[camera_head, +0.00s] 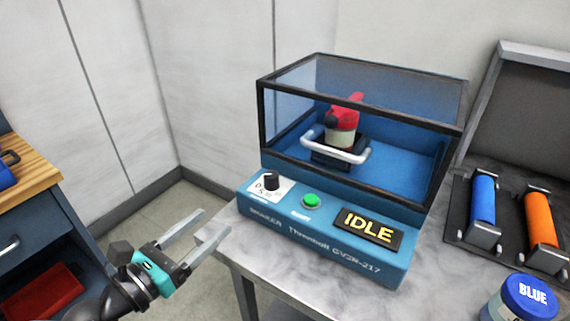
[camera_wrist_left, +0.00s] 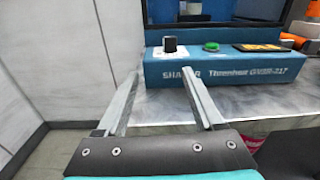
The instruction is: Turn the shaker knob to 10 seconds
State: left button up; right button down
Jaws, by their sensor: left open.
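The shaker (camera_head: 325,236) is a blue machine with a clear, dark-framed cover, standing on a grey marbled table. Its black knob (camera_head: 271,181) sits on a white dial plate (camera_head: 262,190) at the left of the front panel. A green button (camera_head: 311,200) and a display reading IDLE (camera_head: 369,228) are to its right. The knob also shows in the left wrist view (camera_wrist_left: 170,45). My left gripper (camera_head: 206,226) is open and empty, left of the shaker and apart from the knob. The knob's exact setting is too small to read. My right gripper is not in view.
Inside the cover is a red-topped container (camera_head: 343,127) behind a white bar (camera_head: 335,152). A blue roll (camera_head: 482,200), an orange roll (camera_head: 540,220) and a jar labelled BLUE (camera_head: 524,300) are at the right. A wooden-topped cabinet (camera_head: 25,175) stands at the left. Floor between is clear.

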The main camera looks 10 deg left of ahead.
aim_at(267, 179)
pick_arm(q)
jog(key=shift+m+h, duration=0.5)
jog(key=p+x, duration=0.1)
jog(key=x, duration=0.4)
jog(key=d+p+x, duration=0.1)
jog(key=x, duration=0.3)
jog(key=r+p+x, duration=0.1)
jog(key=p+x, duration=0.1)
jog(key=x, duration=0.3)
jog(key=shift+d+r, duration=0.1)
jog(key=shift+d, duration=0.2)
jog(key=shift+w+d, duration=0.2)
jog(key=shift+w, duration=0.25)
jog(key=shift+c, duration=0.2)
grip_shut()
